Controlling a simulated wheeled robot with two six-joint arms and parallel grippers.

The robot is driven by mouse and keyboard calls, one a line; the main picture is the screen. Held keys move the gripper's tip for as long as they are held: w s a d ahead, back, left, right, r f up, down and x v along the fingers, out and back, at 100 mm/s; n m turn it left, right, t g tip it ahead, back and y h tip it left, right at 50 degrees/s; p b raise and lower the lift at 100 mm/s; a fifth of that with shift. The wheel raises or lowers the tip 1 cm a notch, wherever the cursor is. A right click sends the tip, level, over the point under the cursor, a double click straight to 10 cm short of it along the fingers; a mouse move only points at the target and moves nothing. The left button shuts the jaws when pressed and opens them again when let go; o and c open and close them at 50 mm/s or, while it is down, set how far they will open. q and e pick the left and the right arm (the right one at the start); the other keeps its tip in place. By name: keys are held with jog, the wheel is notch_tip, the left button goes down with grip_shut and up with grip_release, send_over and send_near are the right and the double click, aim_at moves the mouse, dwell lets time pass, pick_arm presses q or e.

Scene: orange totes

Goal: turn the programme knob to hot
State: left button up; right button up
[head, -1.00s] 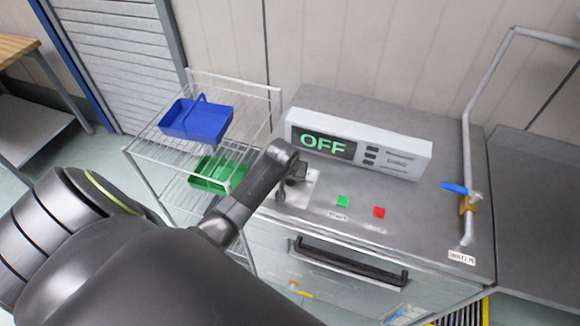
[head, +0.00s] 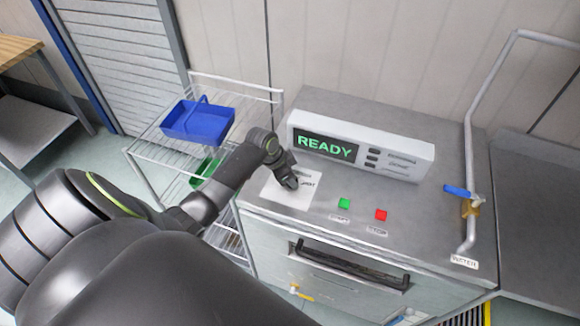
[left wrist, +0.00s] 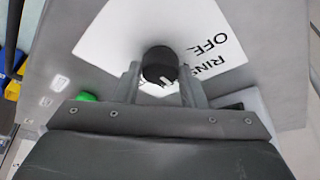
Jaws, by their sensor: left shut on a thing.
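The programme knob (left wrist: 158,62) is black and round with a white mark on its near edge. It sits on a white label plate (left wrist: 105,35) where the words OFF and the start of RINSE show in the left wrist view. My left gripper (head: 287,180) is over this plate on the machine top, its fingers on both sides of the knob and shut on it. In the head view the gripper hides most of the knob, and the plate (head: 285,196) shows around it. The machine's display (head: 324,147) reads READY in green. My right gripper is not in view.
A green button (head: 345,203) and a red button (head: 381,214) lie right of the knob. A blue-handled valve (head: 457,191) on a pipe stands at the right edge. A wire rack with a blue basket (head: 197,121) stands left. A dark handle (head: 350,266) crosses the front.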

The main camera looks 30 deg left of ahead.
pick_arm(q)
jog(key=m+b, duration=0.1)
jog(key=m, duration=0.2)
jog(key=shift+a+f+g+h, duration=0.1)
jog(key=shift+g+h, duration=0.3)
jog(key=m+g+b, duration=0.1)
jog(key=m+b, duration=0.1)
jog(key=m, duration=0.1)
jog(key=shift+w+m+h, duration=0.15)
jog(key=shift+m+h, duration=0.15)
jog(key=m+g+b, duration=0.1)
jog(key=m+b, duration=0.2)
jog(key=m, duration=0.1)
jog(key=shift+w+g+b, duration=0.1)
jog(key=shift+g+b, duration=0.2)
jog(key=shift+g, duration=0.1)
jog(key=shift+m+g+b, duration=0.4)
jog(key=shift+m+b, duration=0.3)
jog(key=shift+m, duration=0.4)
jog(key=o, duration=1)
jog(key=shift+h, duration=0.3)
